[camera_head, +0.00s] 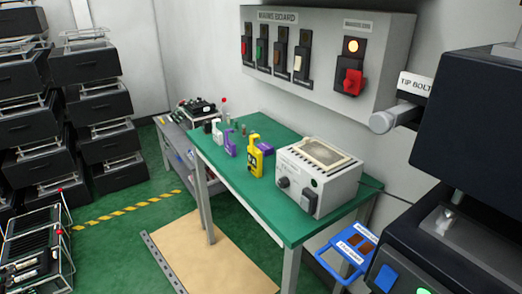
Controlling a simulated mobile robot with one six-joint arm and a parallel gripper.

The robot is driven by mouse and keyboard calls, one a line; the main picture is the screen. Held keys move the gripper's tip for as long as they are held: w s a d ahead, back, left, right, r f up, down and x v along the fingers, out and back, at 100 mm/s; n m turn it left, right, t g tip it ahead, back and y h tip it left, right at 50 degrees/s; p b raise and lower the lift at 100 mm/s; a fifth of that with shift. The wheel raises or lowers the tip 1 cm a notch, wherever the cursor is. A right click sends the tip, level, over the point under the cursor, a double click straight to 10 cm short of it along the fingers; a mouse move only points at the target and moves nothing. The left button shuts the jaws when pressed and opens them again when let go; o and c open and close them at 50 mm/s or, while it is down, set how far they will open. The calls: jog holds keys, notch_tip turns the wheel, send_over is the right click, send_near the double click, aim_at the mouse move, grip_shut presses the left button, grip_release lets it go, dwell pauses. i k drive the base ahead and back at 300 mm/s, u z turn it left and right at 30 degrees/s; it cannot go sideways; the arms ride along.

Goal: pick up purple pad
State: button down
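Two purple items are on the green-topped table (290,221). One purple item (230,146) stands upright near the table's left side, beside a small white item (217,134). The other purple item (266,149) lies low behind a yellow handheld device (255,160), which partly hides it. Both are too small to tell for sure which is the purple pad. My gripper is not in view.
A white bench unit (316,180) fills the table's right end. A mains board (325,55) with levers hangs above. Black machinery (470,115) stands close at right. Stacked black crates (92,100) are at left. Floor by the tan mat (205,258) looks clear.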

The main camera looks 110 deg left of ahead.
aim_at(266, 149)
jog(key=z, duration=0.75)
jog(key=k, duration=0.15)
jog(key=u, duration=3.2)
jog(key=k, duration=0.3)
jog(key=u, duration=2.35)
